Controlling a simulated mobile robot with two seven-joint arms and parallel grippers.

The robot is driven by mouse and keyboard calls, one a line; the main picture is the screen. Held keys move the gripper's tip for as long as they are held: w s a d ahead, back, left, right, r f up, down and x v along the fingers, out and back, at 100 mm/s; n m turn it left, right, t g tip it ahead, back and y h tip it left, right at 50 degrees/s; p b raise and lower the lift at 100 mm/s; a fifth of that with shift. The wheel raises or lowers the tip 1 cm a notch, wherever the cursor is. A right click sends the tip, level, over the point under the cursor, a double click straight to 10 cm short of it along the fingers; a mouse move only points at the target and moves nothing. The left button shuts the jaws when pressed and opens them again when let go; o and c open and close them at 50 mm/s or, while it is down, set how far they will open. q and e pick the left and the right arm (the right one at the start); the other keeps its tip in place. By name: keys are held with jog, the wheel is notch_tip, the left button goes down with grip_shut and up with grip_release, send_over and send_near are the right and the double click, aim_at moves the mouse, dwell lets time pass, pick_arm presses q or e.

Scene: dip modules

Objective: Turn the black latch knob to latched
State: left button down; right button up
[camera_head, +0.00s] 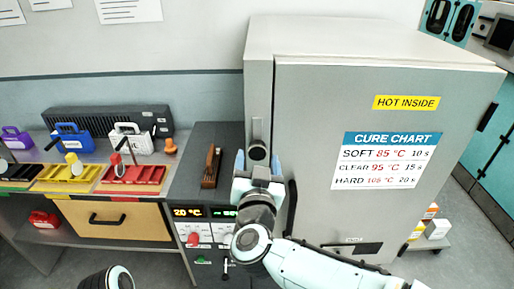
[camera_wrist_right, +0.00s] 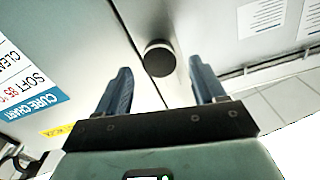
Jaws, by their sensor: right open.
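The black latch knob (camera_head: 257,151) is on the front of the grey oven cabinet, near the left edge of its door (camera_head: 320,115). A grey upright piece shows just above it. In the right wrist view the knob (camera_wrist_right: 160,60) has a dark round face, just beyond the gap between the fingertips. My right gripper (camera_head: 258,164) is open, one blue finger to each side of the knob's line. It does not grip the knob. In the head view the gripper hides what lies below the knob. My left gripper is not in view.
A control panel with displays and a red button (camera_head: 193,239) is left of my right arm. A brown wooden-looking object (camera_head: 211,166) lies on the grey top behind it. Coloured trays (camera_head: 132,178) and small cases stand on the bench at left.

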aim_at(257, 153)
jog(key=w, duration=0.4)
jog(key=shift+w+p, duration=0.15)
jog(key=shift+p, duration=0.15)
grip_shut()
